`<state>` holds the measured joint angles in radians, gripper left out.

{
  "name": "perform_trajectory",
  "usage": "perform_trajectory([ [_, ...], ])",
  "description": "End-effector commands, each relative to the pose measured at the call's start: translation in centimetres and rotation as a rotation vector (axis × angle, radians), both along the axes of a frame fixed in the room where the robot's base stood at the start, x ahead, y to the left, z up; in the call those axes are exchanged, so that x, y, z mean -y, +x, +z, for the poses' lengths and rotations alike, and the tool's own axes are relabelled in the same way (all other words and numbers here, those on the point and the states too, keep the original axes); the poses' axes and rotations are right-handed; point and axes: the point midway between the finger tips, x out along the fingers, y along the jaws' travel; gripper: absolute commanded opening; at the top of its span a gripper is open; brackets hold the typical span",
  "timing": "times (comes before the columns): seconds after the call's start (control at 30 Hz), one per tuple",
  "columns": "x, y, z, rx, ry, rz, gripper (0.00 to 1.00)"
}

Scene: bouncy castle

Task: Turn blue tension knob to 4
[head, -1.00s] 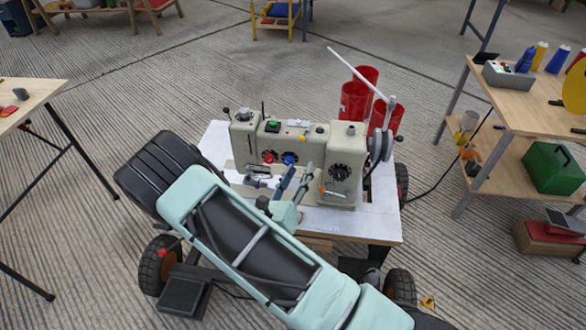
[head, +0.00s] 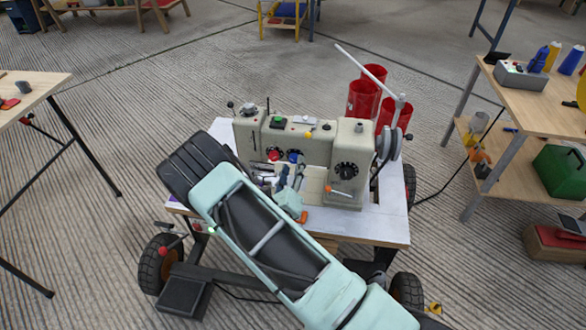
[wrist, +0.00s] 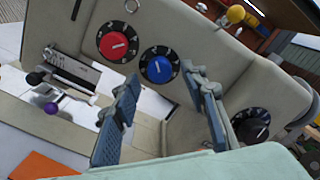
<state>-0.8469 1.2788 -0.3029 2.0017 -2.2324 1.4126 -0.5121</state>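The blue tension knob (wrist: 159,69) sits on the beige machine's front panel, inside a black numbered dial ring. It also shows in the head view (head: 294,155). Its scale is too small for me to read the setting. My gripper (wrist: 161,76) is open and empty, its two fingers spread to the left and right below the blue knob in the wrist view. In that view the fingertips reach toward the knob's sides; I cannot tell how far short of the panel they are. In the head view my gripper (head: 290,174) is just in front of the machine.
A red knob (wrist: 114,45) sits left of the blue one, and a black dial (wrist: 251,126) lies to the right. A yellow ball-topped part (wrist: 236,14) stands above. A purple ball (wrist: 51,108) is at lower left. Red cylinders (head: 363,98) stand behind the machine.

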Motion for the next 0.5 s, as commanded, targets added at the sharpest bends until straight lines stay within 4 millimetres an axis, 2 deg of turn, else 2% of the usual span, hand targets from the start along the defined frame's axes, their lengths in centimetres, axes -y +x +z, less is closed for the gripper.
perform_trajectory([
  [0.1, 0.16, 0.62, 0.01, 0.001, 0.001, -0.001, 0.4],
  [0.37, 0.16, 0.72, 0.06, 0.001, 0.001, -0.001, 0.4],
  [0.5, 0.16, 0.7, 0.05, 0.001, 0.001, -0.001, 0.26],
])
